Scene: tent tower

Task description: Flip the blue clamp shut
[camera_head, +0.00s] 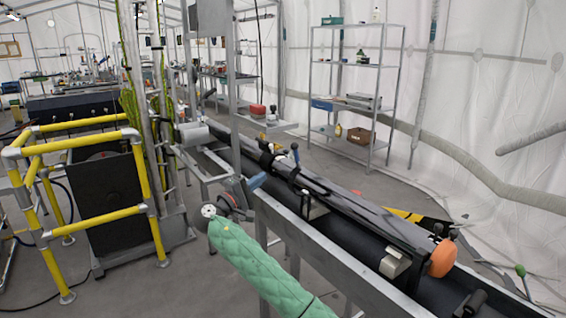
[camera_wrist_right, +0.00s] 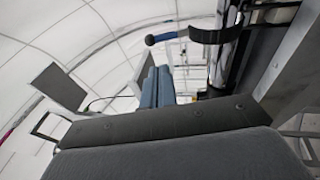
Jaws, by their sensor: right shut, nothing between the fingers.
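The blue clamp (camera_head: 295,150) sits on the long dark rail, with its blue-tipped lever standing up from a dark band. My left gripper is not in view.
The long rail rests on a grey metal frame (camera_head: 330,258). An orange knob (camera_head: 441,258) and a green-tipped lever (camera_head: 520,271) stand at its near end. Yellow guard rails (camera_head: 75,122) are at left. A metal shelf (camera_head: 362,65) stands behind.

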